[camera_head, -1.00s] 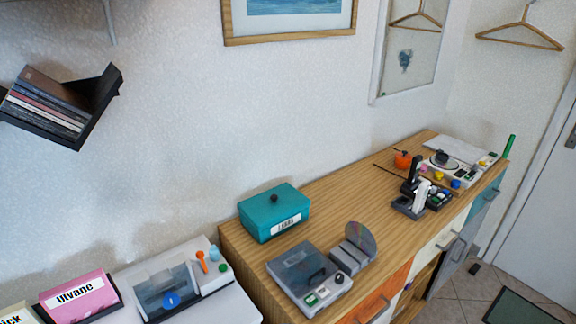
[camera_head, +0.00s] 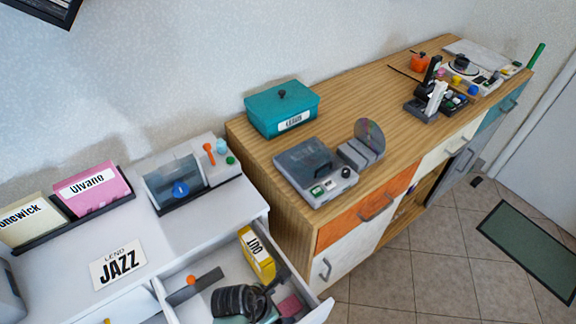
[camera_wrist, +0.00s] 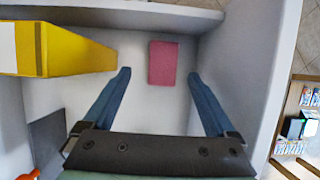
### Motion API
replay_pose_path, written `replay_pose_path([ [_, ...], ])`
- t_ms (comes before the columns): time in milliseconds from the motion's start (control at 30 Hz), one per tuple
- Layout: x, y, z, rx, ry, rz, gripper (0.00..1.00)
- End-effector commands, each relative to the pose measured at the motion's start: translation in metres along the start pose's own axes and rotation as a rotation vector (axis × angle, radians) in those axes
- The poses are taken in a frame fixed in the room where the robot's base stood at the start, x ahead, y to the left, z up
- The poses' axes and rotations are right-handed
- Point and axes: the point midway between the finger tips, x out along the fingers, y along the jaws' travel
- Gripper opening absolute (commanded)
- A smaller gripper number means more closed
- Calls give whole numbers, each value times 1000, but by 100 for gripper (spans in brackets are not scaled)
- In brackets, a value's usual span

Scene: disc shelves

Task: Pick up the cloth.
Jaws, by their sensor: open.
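A flat pink-red rectangle, which looks like the cloth (camera_wrist: 163,63), lies on the floor of an open white drawer. It also shows in the head view (camera_head: 290,305), partly covered by my arm's end. My gripper (camera_wrist: 159,75) is open and empty, with its two blue fingers apart. In the wrist view the cloth lies between the lines of the fingertips and a little ahead of them. How high the fingers are above it is hard to tell.
A yellow box (camera_wrist: 75,50) stands in the drawer left of the fingers. The drawer's right wall (camera_wrist: 240,75) is close to the right finger. A grey strip (camera_head: 195,286) lies in the drawer's left part. The wooden sideboard (camera_head: 375,85) stands beyond.

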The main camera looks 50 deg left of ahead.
Motion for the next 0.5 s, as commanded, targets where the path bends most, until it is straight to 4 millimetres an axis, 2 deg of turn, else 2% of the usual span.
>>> replay_pose_path([
  [233, 36, -5, 1, 1, 1, 0, 91],
  [500, 45, -5, 1, 0, 0, 1, 91],
])
